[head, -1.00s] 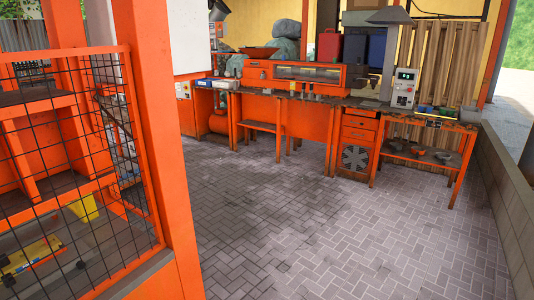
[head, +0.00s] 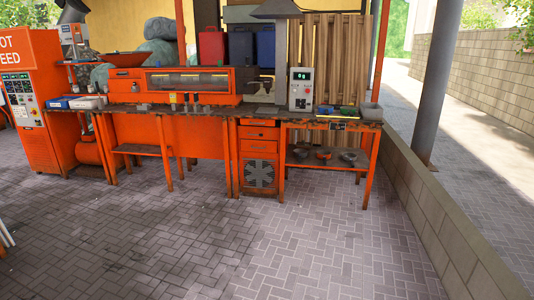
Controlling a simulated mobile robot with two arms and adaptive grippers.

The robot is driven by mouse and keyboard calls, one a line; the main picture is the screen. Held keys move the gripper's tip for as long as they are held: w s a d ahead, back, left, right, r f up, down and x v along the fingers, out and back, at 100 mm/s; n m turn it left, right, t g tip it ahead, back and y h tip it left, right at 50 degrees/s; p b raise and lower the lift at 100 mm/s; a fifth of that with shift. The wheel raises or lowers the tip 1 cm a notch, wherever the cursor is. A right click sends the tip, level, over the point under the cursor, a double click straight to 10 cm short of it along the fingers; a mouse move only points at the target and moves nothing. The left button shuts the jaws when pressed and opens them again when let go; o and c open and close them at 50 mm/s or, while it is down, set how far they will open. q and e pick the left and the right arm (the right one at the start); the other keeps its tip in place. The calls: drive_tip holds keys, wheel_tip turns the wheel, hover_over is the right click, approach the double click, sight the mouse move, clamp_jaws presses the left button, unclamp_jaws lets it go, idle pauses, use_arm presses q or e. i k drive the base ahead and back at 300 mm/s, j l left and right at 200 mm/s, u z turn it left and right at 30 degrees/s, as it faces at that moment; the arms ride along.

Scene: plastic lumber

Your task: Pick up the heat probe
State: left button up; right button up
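I cannot make out the heat probe for certain in the head view. Several small items lie on the long orange workbench (head: 200,150) across the room, too small to identify. A control box with a green display (head: 302,89) stands on the bench's right part. Small green and blue items (head: 335,111) lie to the right of it. Neither of my grippers is in view.
Open paved floor (head: 220,240) lies between me and the bench. A low block wall (head: 430,210) runs along the right, with a grey post (head: 437,90) beyond it. An orange cabinet (head: 35,100) stands at the left. Bowls (head: 323,154) sit on the bench's lower shelf.

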sight(172, 99)
drive_tip(key=i+u, duration=0.25)
drive_tip(key=i, duration=0.3)
drive_tip(key=i+u, duration=0.3)
drive_tip(key=i, duration=0.25)
drive_tip(key=i+l+u, duration=0.25)
drive_tip(key=i, duration=0.25)
drive_tip(key=i+j+u, duration=0.1)
drive_tip(key=i+j, duration=0.15)
drive_tip(key=i, duration=0.4)
drive_tip(key=i+j+u, duration=0.1)
drive_tip(key=i, duration=0.6)
drive_tip(key=i+j+u, duration=0.15)
drive_tip(key=i, duration=0.5)
drive_tip(key=i+j+z, duration=0.85)
drive_tip(key=i+j, duration=0.2)
drive_tip(key=j, duration=0.25)
drive_tip(key=z, duration=0.4)
drive_tip(key=i+j+z, duration=0.15)
drive_tip(key=z, duration=0.6)
drive_tip(key=i+j, duration=0.05)
